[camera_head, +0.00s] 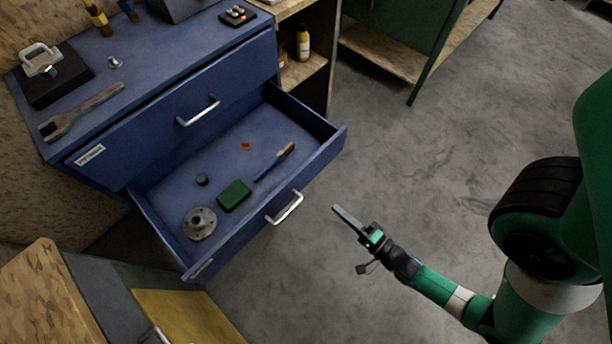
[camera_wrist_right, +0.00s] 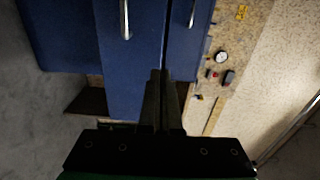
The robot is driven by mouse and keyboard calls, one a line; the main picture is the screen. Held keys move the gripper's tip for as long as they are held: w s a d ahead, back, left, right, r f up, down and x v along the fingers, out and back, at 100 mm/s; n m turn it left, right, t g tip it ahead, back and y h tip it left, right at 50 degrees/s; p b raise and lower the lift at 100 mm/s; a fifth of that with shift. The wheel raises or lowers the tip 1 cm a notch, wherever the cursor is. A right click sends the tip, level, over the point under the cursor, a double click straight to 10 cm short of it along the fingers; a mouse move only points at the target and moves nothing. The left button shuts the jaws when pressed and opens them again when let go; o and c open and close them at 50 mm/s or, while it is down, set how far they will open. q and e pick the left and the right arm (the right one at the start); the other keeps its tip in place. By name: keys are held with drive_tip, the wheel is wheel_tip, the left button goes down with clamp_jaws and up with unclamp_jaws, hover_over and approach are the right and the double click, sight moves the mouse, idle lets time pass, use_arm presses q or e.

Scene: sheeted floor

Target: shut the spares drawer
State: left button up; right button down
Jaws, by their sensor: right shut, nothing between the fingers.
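The open blue drawer (camera_head: 240,170) is pulled out from the lower part of a blue cabinet in the head view. Its front carries a silver bar handle (camera_head: 285,208). Inside lie a grey flanged part (camera_head: 200,223), a green block (camera_head: 234,195), a small dark green cylinder (camera_head: 202,180), a brush (camera_head: 274,162) and a small red piece. My right gripper (camera_head: 346,219) is shut and empty, to the right of the handle and apart from it in the picture. In the right wrist view its fingers (camera_wrist_right: 161,100) point toward blue fronts with a silver handle (camera_wrist_right: 125,20). My left gripper is not in view.
Above is a closed blue drawer with a handle (camera_head: 198,111). The cabinet top (camera_head: 150,60) holds a wrench (camera_head: 82,111) and other items. A green-framed bench (camera_head: 400,40) stands at the back. A yellow panel (camera_head: 185,317) is at lower left. The floor right of the drawer is clear.

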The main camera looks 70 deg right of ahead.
drive_tip(key=b, duration=0.3)
approach(297, 176)
drive_tip(key=x, duration=0.6)
drive_tip(key=shift+w+d+f, duration=0.1)
drive_tip(key=shift+w, duration=0.25)
